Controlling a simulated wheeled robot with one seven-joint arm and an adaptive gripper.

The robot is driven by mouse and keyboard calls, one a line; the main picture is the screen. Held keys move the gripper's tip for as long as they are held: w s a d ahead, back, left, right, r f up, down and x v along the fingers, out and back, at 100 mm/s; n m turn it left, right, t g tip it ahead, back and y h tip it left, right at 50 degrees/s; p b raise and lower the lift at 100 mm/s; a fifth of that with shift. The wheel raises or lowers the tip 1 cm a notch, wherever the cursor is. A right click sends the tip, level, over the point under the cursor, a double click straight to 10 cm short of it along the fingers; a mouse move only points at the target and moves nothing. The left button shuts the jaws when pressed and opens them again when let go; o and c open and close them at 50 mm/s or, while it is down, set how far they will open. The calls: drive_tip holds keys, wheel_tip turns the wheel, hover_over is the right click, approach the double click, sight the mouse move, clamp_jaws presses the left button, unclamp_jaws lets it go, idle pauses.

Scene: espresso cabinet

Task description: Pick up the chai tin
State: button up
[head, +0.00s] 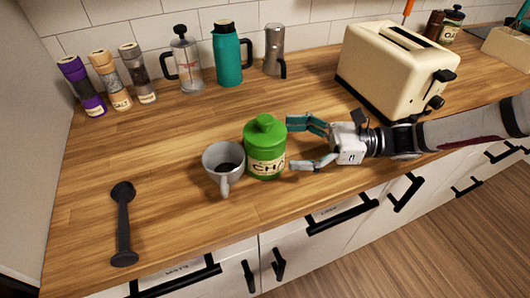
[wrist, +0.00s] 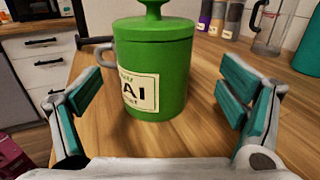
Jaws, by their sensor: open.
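The chai tin (head: 265,150) is a green canister with a knobbed lid and a cream label, upright on the wooden counter near its front edge. It also stands upright in the middle of the wrist view (wrist: 165,72). My gripper (head: 302,144) is just right of the tin in the head view, its two fingers spread and pointing at it. In the wrist view my gripper (wrist: 160,100) is open, with one finger at each side of the picture and the tin ahead between them. Nothing is held.
A grey mug (head: 222,163) stands close against the tin's left side. A black scoop (head: 123,225) lies at left. A cream toaster (head: 395,70) stands behind my arm. A French press (head: 187,62), teal flask (head: 229,55) and several grinders line the wall. The counter's middle is clear.

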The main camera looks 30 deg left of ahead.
sight(265, 147)
drive_tip(key=shift+s+f+x, duration=0.15)
drive_tip(key=shift+f+x, duration=0.05)
drive_tip(key=shift+x, duration=1.35)
drive_tip(key=shift+s+f+x, duration=0.15)
drive_tip(key=shift+f+x, duration=0.05)
drive_tip(key=shift+x, duration=1.35)
drive_tip(key=shift+d, duration=0.15)
drive_tip(key=c, duration=1.5)
